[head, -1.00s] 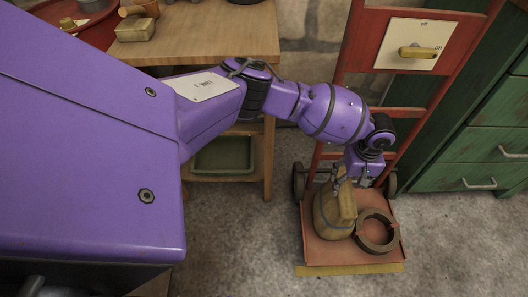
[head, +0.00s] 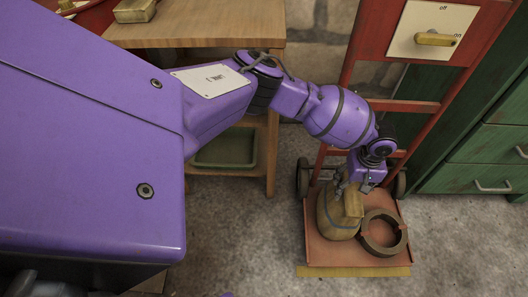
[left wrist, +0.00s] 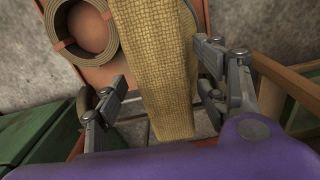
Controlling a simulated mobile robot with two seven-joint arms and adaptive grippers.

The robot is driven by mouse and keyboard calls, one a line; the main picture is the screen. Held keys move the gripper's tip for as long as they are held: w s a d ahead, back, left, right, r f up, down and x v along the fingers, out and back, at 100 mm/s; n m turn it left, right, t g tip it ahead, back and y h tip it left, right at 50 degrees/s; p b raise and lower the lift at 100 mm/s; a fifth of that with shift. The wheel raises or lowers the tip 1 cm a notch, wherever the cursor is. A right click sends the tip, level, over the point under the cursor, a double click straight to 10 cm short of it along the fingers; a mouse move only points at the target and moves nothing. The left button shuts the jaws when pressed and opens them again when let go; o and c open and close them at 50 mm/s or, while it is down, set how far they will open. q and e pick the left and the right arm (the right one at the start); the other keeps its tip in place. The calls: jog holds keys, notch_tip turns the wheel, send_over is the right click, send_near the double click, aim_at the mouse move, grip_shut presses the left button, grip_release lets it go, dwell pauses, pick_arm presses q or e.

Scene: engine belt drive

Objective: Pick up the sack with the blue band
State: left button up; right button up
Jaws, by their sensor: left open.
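The tan sack (head: 338,215) with a thin blue-grey band round it stands on the red toe plate of a hand truck, left of a brown ring. Its squared top flap shows in the head view. My left gripper (head: 345,184) is at the sack's top, from the hand truck's upright side. In the left wrist view my left gripper (left wrist: 160,64) is open, with one finger on each side of the sack's narrow part. Finger contact is unclear.
The hand truck's toe plate (head: 320,253) has a yellow front edge. A coiled brown ring (head: 369,246) lies close to the sack. A wooden table (head: 235,25) stands behind my arm, and green drawers (head: 490,165) stand at right. The floor in front is clear.

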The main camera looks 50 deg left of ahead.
pick_arm(q)
jog(key=shift+s+a+f, duration=0.1)
jog(key=shift+s+f, duration=0.15)
jog(key=shift+f, duration=0.2)
grip_shut()
jog(key=shift+w+r, duration=0.25)
